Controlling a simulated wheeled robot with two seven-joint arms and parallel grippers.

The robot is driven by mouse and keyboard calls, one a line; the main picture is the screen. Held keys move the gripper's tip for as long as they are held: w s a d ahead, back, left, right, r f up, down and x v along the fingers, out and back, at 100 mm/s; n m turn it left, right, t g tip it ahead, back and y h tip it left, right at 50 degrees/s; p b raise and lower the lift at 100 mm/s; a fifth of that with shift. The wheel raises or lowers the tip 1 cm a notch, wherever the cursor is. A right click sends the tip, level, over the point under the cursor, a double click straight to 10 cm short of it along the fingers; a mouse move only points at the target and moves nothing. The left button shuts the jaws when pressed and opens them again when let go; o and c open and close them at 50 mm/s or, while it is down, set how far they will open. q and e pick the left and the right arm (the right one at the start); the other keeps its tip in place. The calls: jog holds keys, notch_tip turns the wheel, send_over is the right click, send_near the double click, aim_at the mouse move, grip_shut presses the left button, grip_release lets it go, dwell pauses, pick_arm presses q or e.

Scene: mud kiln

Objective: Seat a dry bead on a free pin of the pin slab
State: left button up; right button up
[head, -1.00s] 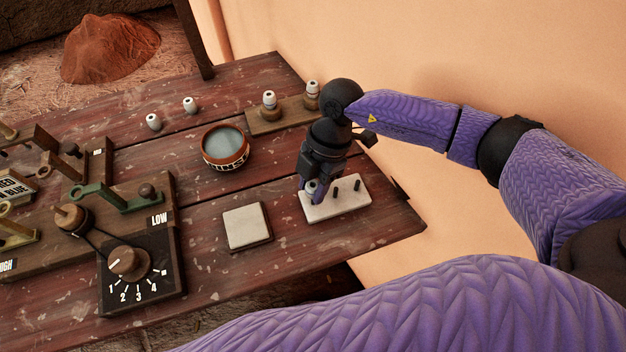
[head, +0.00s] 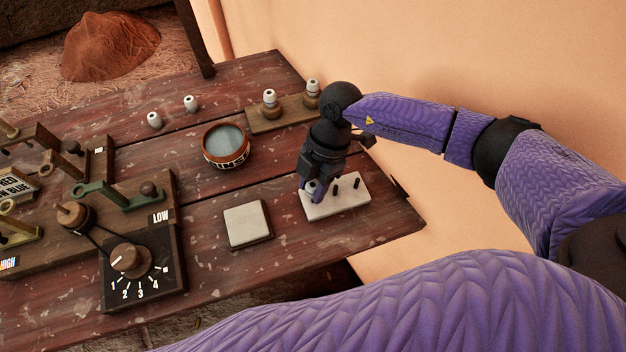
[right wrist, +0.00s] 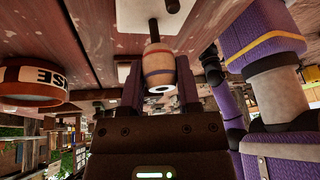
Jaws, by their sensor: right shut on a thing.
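The pin slab (head: 352,200) is a pale block at the table's right end, with dark upright pins (head: 357,183) on it. My right gripper (head: 313,190) points down over the slab's left end. In the right wrist view it is shut on a tan, banded, barrel-shaped bead (right wrist: 158,68) with a white top and a dark hole. A dark pin (right wrist: 153,30) is in line with the bead's far end; I cannot tell whether the pin is inside the bead. The slab's pale surface (right wrist: 185,12) shows beyond. My left gripper is not in view.
Two pale beads stand on the table (head: 154,120) (head: 190,103). A wooden strip (head: 288,117) holds two more on posts. A brown bowl of water (head: 226,148) and a pale square pad (head: 246,224) lie left of the slab. A dial box (head: 135,270) stands further left.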

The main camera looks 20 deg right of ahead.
jog(key=shift+f, duration=0.5)
jog(key=shift+f, duration=0.15)
jog(key=shift+f, duration=0.85)
dwell(0.7)
jog(key=o, duration=1)
notch_tip(320, 180, up, 4)
jog(key=p, duration=0.4)
jog(key=shift+r, duration=0.2)
notch_tip(320, 180, up, 3)
jog(key=p, duration=0.3)
jog(key=shift+r+p, duration=0.2)
jog(key=shift+p, duration=0.1)
jog(key=shift+f, duration=0.15)
